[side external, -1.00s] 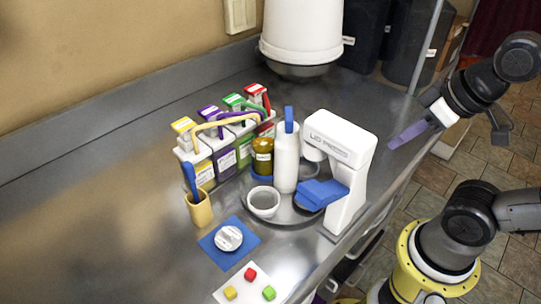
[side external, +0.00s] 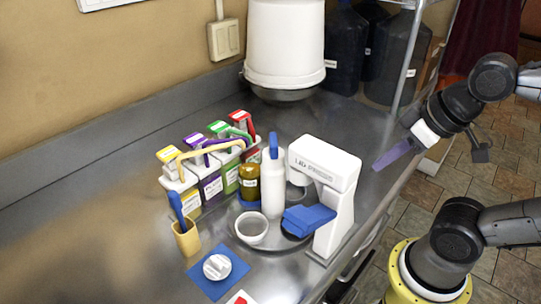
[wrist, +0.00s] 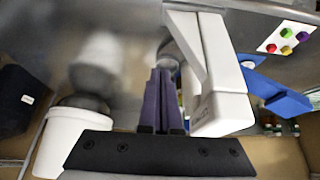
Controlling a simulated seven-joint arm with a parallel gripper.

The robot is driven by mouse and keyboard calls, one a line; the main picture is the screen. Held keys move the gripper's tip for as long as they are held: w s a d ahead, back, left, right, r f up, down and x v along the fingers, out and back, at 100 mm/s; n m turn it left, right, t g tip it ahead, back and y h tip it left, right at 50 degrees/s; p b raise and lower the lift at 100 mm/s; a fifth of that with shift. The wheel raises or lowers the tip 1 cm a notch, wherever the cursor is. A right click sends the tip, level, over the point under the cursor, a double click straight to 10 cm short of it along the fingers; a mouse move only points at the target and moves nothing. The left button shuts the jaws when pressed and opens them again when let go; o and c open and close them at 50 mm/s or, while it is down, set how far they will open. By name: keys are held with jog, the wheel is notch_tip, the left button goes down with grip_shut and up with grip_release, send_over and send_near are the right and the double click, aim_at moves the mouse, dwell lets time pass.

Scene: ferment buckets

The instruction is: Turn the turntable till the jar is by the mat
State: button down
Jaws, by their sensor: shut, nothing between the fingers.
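The turntable (side external: 274,245) is a grey round plate in the middle of the counter, partly hidden by what stands on it. The jar (side external: 249,184), olive-gold with a white label, stands on its far left part, behind a small bowl (side external: 252,228) and beside a white bottle (side external: 272,187). The blue mat (side external: 235,281) lies at the front left, apart from the turntable, with a round white lid (side external: 217,267) on it. My gripper (side external: 381,165), with purple fingers, is shut and empty right of the counter objects, clear of the turntable. Its fingers also show in the wrist view (wrist: 165,85).
A white press (side external: 326,165) with a blue handle stands at the turntable's right, between it and my gripper. A rack of coloured cartons (side external: 212,187) and a yellow cup (side external: 186,238) stand left. A white bucket (side external: 285,45) is behind. The left counter is clear.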

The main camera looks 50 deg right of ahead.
aim_at(274, 139)
dwell(0.4)
